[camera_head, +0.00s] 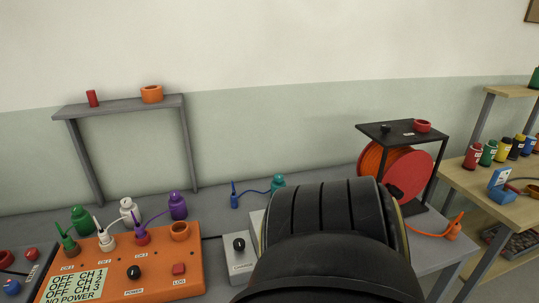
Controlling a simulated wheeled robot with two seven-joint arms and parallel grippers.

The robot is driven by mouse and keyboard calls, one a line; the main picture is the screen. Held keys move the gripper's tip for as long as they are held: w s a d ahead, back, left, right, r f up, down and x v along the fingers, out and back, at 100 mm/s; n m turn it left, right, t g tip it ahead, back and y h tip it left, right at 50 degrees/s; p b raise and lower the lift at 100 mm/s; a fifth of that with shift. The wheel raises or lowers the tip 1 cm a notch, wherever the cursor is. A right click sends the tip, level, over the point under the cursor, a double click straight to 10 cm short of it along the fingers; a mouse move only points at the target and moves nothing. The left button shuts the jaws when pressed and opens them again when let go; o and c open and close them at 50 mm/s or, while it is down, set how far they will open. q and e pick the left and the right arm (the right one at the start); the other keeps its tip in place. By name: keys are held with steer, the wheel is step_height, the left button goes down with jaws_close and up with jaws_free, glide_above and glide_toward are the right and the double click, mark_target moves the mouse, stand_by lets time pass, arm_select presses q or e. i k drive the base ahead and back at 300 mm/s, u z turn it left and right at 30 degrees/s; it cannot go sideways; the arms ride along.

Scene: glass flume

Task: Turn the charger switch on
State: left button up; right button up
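A grey box (238,268) with a black knob (239,244) and a small label, hard to read, stands on the grey bench right of an orange unit (180,262). I cannot tell for sure that this knob is the charger switch. A large black rounded part, apparently my arm, covers the bench right of the grey box. Neither gripper shows.
Green, white and purple bottles (177,205) stand behind the orange unit, under a grey shelf frame (120,105). A teal bottle (278,181) with a blue lead sits farther back. An orange cable reel (407,172) stands in a black frame at right. A wooden rack (490,187) stands beyond.

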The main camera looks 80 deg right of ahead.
mark_target(238, 244)
steer(key=z, duration=3.3)
steer(key=k, duration=1.15)
steer(key=u, duration=0.7)
steer(key=i, duration=1.15)
steer(key=u, duration=0.45)
